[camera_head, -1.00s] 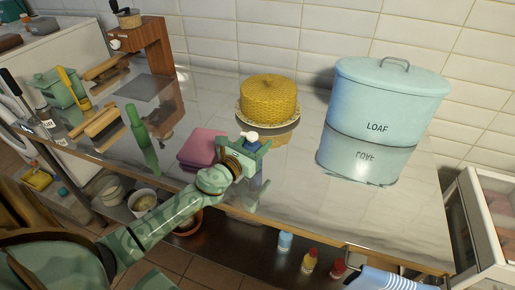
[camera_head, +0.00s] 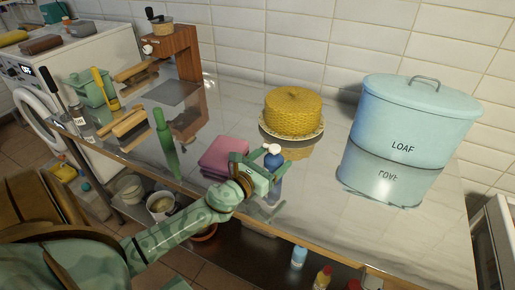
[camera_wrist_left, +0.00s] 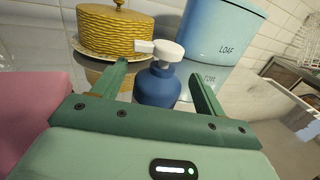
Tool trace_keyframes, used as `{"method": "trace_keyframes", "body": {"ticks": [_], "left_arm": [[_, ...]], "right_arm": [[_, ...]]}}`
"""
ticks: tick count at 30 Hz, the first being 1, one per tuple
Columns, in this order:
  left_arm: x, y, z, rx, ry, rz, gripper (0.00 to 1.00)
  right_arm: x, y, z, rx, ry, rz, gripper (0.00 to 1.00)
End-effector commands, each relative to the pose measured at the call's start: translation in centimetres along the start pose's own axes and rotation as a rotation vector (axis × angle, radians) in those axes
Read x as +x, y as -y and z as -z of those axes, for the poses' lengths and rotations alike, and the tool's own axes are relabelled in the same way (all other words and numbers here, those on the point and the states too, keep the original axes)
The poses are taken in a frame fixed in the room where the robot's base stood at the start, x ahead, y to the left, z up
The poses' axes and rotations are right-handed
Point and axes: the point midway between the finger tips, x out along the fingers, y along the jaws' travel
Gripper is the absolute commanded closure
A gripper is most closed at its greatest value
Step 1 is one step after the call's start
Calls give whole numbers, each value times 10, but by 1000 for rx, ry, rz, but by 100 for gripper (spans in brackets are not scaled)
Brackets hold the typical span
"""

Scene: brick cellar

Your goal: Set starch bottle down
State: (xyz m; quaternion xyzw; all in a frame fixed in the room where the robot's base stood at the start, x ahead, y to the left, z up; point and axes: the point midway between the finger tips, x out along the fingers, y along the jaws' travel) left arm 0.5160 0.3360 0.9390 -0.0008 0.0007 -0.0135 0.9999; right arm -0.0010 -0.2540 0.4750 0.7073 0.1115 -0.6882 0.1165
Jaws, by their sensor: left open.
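The starch bottle, blue with a white pump top (camera_head: 273,157), stands upright on the glossy counter, with its reflection below it. It also shows in the wrist view (camera_wrist_left: 157,88). My left gripper (camera_head: 262,170) is open just in front of the bottle. In the wrist view its two fingers (camera_wrist_left: 159,78) reach out on either side of the bottle, with a gap visible on each side. The bottle's base is partly hidden by the gripper body. My right gripper is not in view.
Counter (camera_head: 315,205) right of the bottle is clear.

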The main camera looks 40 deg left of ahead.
Motion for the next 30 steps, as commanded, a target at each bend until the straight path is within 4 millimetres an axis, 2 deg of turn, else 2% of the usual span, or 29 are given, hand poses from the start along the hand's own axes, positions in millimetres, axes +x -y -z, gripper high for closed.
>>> {"method": "trace_keyframes", "body": {"ticks": [1, 6, 12, 16, 30], "left_arm": [[-13, 0, 3, -1, -4, 0, 28], [-54, 0, 4, -1, -4, 0, 28], [-83, 0, 3, -1, -2, 0, 28], [-89, 0, 1, 1, 0, -1, 28], [-89, 0, 0, 1, 0, 0, 28]], "right_arm": [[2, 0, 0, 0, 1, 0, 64], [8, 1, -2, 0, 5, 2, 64], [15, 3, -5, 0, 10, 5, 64], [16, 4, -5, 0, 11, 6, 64], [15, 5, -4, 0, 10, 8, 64]]}}
